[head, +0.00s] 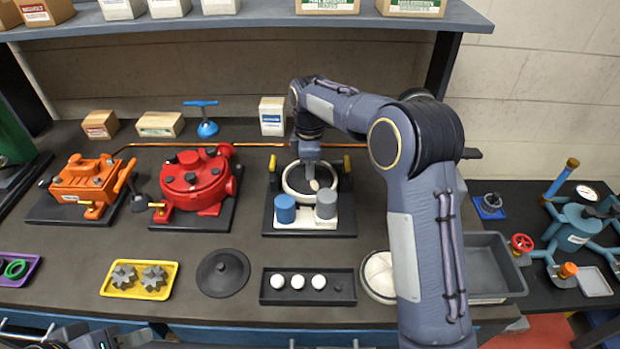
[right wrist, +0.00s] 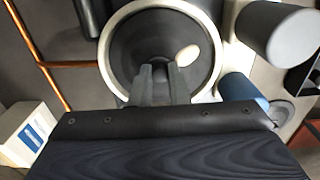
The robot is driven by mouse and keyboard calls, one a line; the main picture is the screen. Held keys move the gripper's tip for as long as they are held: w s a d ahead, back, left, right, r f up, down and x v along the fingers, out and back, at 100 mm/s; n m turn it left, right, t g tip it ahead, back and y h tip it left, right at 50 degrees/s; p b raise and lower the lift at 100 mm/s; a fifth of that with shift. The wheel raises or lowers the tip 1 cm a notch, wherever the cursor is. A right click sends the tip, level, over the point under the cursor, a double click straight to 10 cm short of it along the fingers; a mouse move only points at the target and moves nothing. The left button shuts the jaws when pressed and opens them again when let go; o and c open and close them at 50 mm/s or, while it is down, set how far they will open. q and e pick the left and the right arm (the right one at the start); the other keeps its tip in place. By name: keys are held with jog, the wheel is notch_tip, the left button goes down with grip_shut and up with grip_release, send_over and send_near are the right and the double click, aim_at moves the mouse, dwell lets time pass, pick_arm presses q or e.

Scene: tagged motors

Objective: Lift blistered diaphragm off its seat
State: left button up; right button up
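The blistered diaphragm (right wrist: 135,48) is a dark disc with a pale oval blister, lying inside a light ring-shaped seat (right wrist: 215,50). In the head view the seat (head: 291,191) is on a black base at centre, partly hidden by my right arm. My right gripper (right wrist: 158,72) points down into the ring; its fingers stand on either side of a dark central hub, with the blister just right of them. Whether they press on the hub is unclear. My left gripper (head: 92,337) is cut off at the lower left edge, away from the seat, its fingers unclear.
Blue (head: 285,208) and grey (head: 326,206) cylinders stand just in front of the seat. A red pump (head: 195,180) is to its left.

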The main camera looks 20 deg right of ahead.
grip_shut()
jog(key=shift+r+p, duration=0.4)
jog(key=shift+p, duration=0.05)
jog(key=r, duration=0.1)
jog(key=r+p, duration=0.2)
jog(key=shift+s+a+r, duration=0.1)
jog(key=shift+s+r, duration=0.1)
jog(key=shift+s, duration=0.1)
jog(key=s+a+r+p, duration=0.3)
jog(key=s+r+p, duration=0.1)
jog(key=s+r, duration=0.7)
jog(key=shift+s+r+p, duration=0.35)
jog(key=shift+s+p, duration=0.05)
jog(key=shift+s, duration=0.6)
jog(key=shift+a, duration=0.1)
